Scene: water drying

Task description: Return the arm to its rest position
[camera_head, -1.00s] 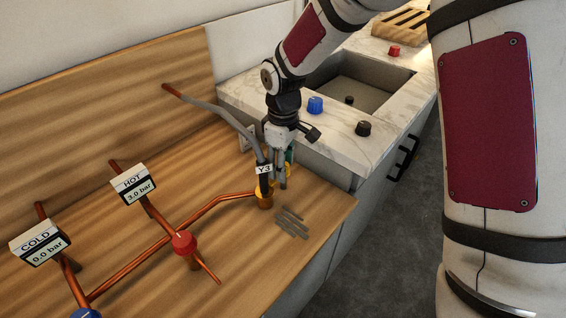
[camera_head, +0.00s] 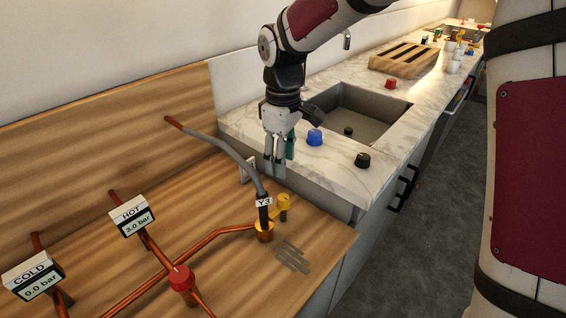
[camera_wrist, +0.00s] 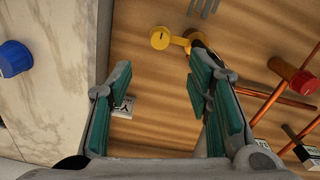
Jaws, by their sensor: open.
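My gripper (camera_head: 275,165) is raised above the wooden board near the marble counter's corner. In the wrist view my gripper (camera_wrist: 160,95) shows two teal-padded fingers wide apart with nothing between them. The yellow valve (camera_head: 284,204) stands on the board below it, clear of the fingers, beside the brass fitting (camera_head: 264,234) under the hose labelled Y3 (camera_head: 264,202). The yellow valve also shows in the wrist view (camera_wrist: 161,38), ahead of the fingertips.
The grey hose (camera_head: 235,160) curves close to my gripper's left. The HOT gauge (camera_head: 132,216), COLD gauge (camera_head: 33,275) and red knob (camera_head: 181,278) stand on copper pipes. Blue (camera_head: 314,138) and black (camera_head: 362,160) knobs sit by the sink (camera_head: 358,112). Space above the counter is free.

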